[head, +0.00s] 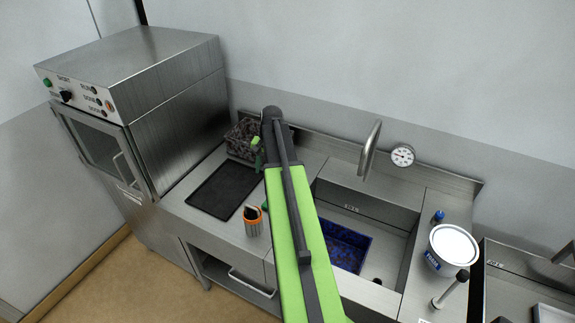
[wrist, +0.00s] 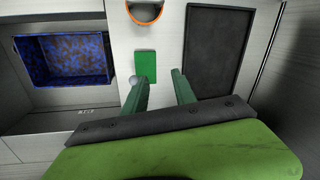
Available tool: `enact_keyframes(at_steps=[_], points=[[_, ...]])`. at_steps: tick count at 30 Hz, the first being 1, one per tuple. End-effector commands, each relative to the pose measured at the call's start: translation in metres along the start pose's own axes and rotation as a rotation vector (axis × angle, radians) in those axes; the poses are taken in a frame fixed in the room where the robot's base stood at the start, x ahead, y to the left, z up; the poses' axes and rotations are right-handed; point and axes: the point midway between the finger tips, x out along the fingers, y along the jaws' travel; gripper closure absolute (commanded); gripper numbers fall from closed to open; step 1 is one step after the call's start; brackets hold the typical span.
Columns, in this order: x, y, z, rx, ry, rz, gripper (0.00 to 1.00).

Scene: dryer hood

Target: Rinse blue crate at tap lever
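The blue crate (head: 366,240) sits in the sink basin under the tap, partly hidden behind my arm in the head view. In the wrist view the crate (wrist: 20,64) is at the upper left, its inside mottled with brown patches. The tap lever (head: 450,289) is a thin rod with a black knob, right of the sink. The curved tap spout (head: 371,146) rises behind the basin. My gripper (wrist: 158,78) is open over the counter left of the sink, apart from the crate. In the head view the gripper (head: 257,157) is mostly hidden by my arm.
A black mat (head: 229,186), an orange-rimmed cup (head: 253,223) and a dark wire basket (head: 241,139) are on the left counter. A green pad (wrist: 146,66) shows near my fingertips. A white tub (head: 453,248) stands right of the sink. A steel machine (head: 170,95) stands left.

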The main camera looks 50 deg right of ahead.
Motion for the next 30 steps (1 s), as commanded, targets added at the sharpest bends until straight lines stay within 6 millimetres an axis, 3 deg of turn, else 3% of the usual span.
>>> enact_keyframes(at_steps=[1, 3, 6, 13, 20, 30], points=[[-0.031, 0.027, -0.03, 0.075, 0.01, -0.008, 0.67], [-0.045, 0.059, -0.054, 0.153, 0.02, -0.019, 0.67], [-0.055, 0.086, -0.071, 0.216, 0.028, -0.028, 0.67], [-0.051, 0.094, -0.074, 0.232, 0.031, -0.03, 0.67], [-0.023, 0.093, -0.074, 0.229, 0.031, -0.029, 0.67], [0.049, 0.092, -0.077, 0.227, 0.031, -0.029, 0.67]])
